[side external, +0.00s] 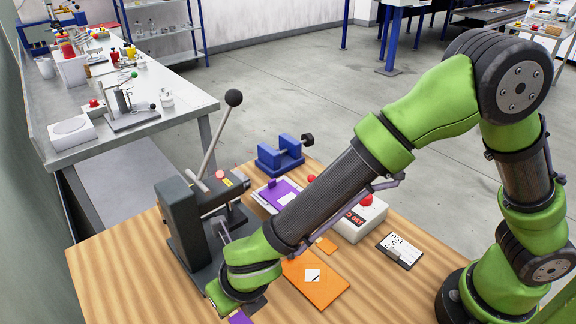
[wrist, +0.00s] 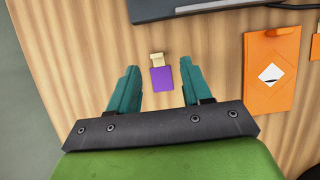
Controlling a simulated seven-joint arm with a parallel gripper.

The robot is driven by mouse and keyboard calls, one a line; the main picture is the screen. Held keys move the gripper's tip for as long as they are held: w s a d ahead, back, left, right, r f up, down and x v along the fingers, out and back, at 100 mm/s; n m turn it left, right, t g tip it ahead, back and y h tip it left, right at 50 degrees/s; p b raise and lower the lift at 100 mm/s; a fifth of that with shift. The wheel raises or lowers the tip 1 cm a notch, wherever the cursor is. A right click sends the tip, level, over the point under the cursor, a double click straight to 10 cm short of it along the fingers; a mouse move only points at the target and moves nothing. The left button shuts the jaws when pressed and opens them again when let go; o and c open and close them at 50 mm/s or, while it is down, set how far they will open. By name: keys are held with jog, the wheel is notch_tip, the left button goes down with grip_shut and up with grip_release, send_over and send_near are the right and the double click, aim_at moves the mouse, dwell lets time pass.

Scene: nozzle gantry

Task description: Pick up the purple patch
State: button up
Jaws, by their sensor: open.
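A small purple patch (wrist: 162,80) with a tan tab at its far end lies flat on the wooden table in the wrist view. A purple piece (side external: 240,317), likely the same patch, shows partly at the bottom edge of the side view beside my wrist. My gripper (wrist: 158,66) is open, with its two teal fingers on either side of the patch in the picture. Nothing is held between them. I cannot tell how far the fingertips are above the table. In the side view my green wrist hides the fingers.
A dark press (side external: 185,225) with a long lever stands beside my arm. An orange sheet (side external: 315,280) with a white label lies to its right. A larger purple sheet (side external: 277,192), a blue vise (side external: 280,155), a grey box (side external: 368,218) and a card (side external: 399,250) are farther back.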

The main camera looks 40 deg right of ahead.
aim_at(237, 316)
jog(key=x, duration=0.4)
jog(key=shift+a+f, duration=0.25)
jog(key=shift+c, duration=0.2)
grip_shut()
